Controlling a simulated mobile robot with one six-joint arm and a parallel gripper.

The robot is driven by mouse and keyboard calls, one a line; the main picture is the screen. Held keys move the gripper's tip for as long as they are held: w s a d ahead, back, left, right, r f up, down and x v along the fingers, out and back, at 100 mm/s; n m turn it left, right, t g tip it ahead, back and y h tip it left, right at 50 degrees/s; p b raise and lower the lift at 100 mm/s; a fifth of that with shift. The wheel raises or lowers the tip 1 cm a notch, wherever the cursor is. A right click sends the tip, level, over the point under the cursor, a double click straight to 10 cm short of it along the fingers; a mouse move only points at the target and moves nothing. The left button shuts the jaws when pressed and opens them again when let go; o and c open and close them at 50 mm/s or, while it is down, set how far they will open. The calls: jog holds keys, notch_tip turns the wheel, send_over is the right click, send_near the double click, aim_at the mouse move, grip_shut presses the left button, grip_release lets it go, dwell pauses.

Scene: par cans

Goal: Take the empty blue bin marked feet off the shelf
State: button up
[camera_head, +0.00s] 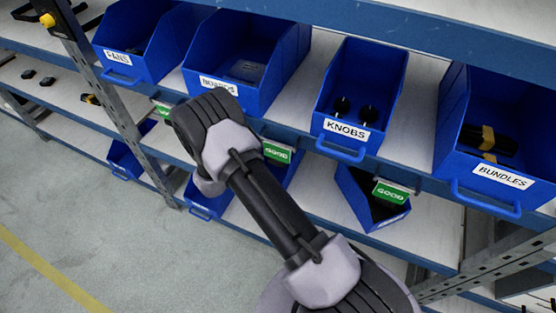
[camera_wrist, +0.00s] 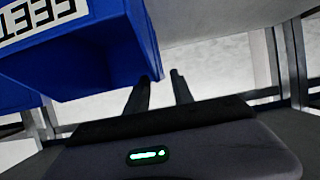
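The blue bin marked feet (camera_wrist: 105,62) shows at the upper left of the wrist view, its white label upside down and partly cut off by the frame. Its interior is not visible, so I cannot tell whether it is empty. My gripper (camera_wrist: 160,77) has two dark fingers standing apart, with a light gap between them. The bin's lower right corner is at the left fingertip; I cannot tell whether they touch. In the head view my arm hides the gripper, and no feet label can be read.
Upper-shelf bins include fans (camera_head: 134,42), knobs (camera_head: 360,90) and bundles (camera_head: 497,140). Lower-shelf bins, such as one at right (camera_head: 372,197), are partly hidden. Green tags (camera_head: 391,193) hang at the shelf edge. A metal upright (camera_head: 128,120) stands at left. The floor (camera_head: 90,225) is clear.

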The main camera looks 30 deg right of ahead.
jog(key=b+x, duration=0.2)
jog(key=x, duration=0.3)
jog(key=shift+d+f+b, duration=0.15)
jog(key=shift+b, duration=0.2)
grip_shut()
dwell(0.9)
